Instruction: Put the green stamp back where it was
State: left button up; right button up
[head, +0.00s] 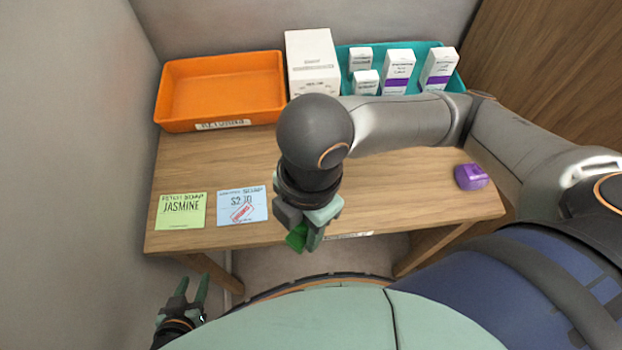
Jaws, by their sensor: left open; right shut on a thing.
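The green stamp (296,238) is in my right gripper (309,232), which is shut on it. The gripper holds it over the front edge of the wooden counter, just right of the blue card. Part of the stamp is hidden by the fingers. My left gripper (191,292) is open and empty, low at the left, in front of the counter.
A green card (180,212) reading JASMINE and a blue card (243,205) with a red mark lie at the front left. A purple object (470,177) sits at the right. An orange tray (218,90), a white box (312,64) and a teal tray (345,66) with several boxes stand behind.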

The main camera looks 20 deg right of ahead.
jog(key=shift+w+d+f, duration=0.1)
jog(key=shift+w+d, duration=0.05)
jog(key=w+d+f, duration=0.1)
jog(key=w+f, duration=0.2)
jog(key=w, duration=0.1)
jog(key=w+d+f+b, duration=0.1)
jog(key=w+f, duration=0.2)
jog(key=w, duration=0.1)
jog(key=w+d+f, duration=0.1)
jog(key=w+f, duration=0.2)
jog(key=w, duration=0.1)
jog(key=shift+w+f, duration=0.1)
jog(key=shift+w, duration=0.15)
jog(key=shift+w+d+f, duration=0.1)
jog(key=shift+w+f, duration=0.05)
jog(key=shift+f, duration=1.6)
jog(key=o, duration=1.1)
jog(key=shift+f, duration=0.1)
jog(key=shift+c, duration=0.2)
